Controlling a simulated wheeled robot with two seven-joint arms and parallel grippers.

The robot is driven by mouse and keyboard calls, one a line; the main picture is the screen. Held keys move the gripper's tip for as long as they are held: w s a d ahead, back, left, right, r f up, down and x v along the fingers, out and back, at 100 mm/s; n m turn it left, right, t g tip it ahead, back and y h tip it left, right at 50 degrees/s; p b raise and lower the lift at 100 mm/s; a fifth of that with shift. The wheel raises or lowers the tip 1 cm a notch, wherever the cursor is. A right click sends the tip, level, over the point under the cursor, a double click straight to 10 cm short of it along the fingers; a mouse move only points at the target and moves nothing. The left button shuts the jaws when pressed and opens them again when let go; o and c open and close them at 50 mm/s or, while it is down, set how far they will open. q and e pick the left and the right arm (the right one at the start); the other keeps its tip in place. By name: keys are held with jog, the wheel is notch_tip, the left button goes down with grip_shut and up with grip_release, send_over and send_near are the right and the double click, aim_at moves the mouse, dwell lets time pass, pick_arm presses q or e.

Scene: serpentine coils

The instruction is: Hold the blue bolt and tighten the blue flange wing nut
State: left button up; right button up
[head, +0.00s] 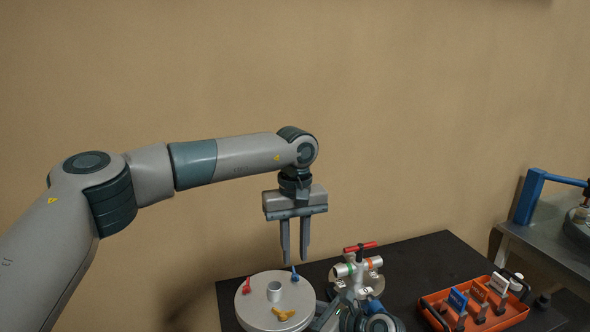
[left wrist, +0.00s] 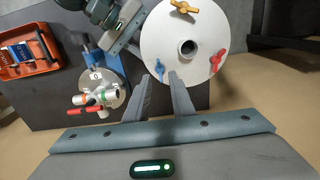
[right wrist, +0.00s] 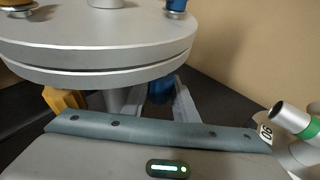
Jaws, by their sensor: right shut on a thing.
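A round grey flange (head: 256,312) carries blue, red and yellow wing nuts on its top. The blue wing nut (head: 295,274) is at its far edge and also shows in the left wrist view (left wrist: 160,68). My left gripper (head: 295,259) points down just above the blue wing nut; its fingers are apart and hold nothing. In the right wrist view, the blue bolt (right wrist: 160,93) sits under the flange. My right gripper (right wrist: 168,98) is shut on this bolt from the side; its fingers are partly hidden under the flange.
The red wing nut (head: 246,285) and yellow wing nut (head: 283,314) flank a central pipe stub (head: 274,291). A valve with a red handle (head: 360,246) stands right of the flange. An orange tray (head: 505,319) of labelled parts lies farther right.

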aim_at(295, 270)
pick_arm(q)
jog(key=shift+f, duration=2)
grip_shut()
